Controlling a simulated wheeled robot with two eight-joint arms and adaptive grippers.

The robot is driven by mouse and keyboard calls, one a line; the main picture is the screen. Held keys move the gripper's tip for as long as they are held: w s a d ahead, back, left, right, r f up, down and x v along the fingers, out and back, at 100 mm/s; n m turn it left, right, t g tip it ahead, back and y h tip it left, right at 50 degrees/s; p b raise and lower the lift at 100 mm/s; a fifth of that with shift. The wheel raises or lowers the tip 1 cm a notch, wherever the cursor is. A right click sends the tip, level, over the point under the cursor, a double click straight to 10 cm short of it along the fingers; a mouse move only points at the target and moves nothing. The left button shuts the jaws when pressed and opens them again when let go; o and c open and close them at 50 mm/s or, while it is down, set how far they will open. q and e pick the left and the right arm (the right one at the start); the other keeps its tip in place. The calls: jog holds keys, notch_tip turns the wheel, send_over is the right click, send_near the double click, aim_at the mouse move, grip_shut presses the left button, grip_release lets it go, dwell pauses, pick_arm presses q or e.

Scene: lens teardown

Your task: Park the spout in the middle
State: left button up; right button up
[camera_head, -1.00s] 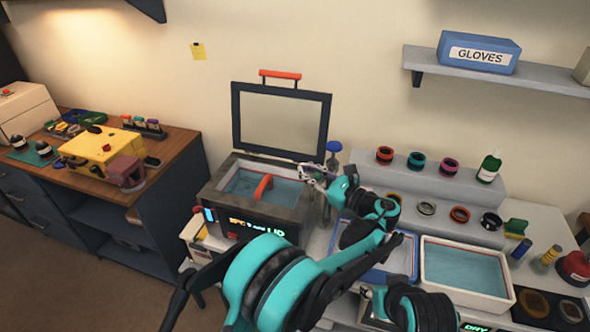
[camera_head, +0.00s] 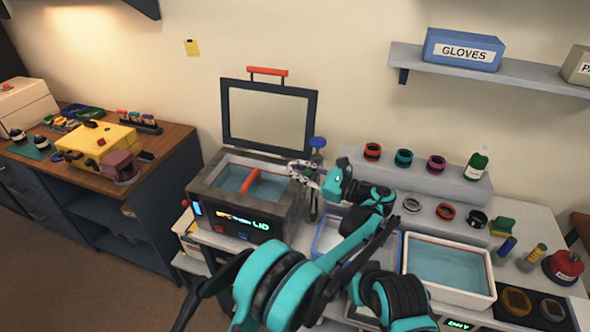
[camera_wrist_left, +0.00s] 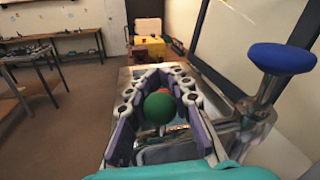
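The tap has a blue knob (camera_head: 318,142) on a metal post at the tank's right rear corner. The knob also shows large at right in the left wrist view (camera_wrist_left: 282,58). My left gripper (camera_head: 299,170) is beside the post, over the tank's right edge. In the left wrist view its fingers (camera_wrist_left: 160,88) are apart, with a green ball (camera_wrist_left: 159,107) between them and gaps visible at its sides. Whether the ball belongs to the spout, I cannot tell. The spout itself is not clear.
The tank (camera_head: 207,192) holds bluish liquid and a red bar (camera_head: 252,183); its lid (camera_head: 312,112) stands open behind. A white tray (camera_head: 492,293) and a blue-rimmed tray lie right. Rings and a green bottle (camera_head: 477,165) stand on the step shelf. The wooden bench is left.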

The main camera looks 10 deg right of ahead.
pick_arm(q)
jog(key=o, duration=0.5)
jog(key=shift+a, duration=0.1)
notch_tip(320, 180, up, 10)
dwell(0.4)
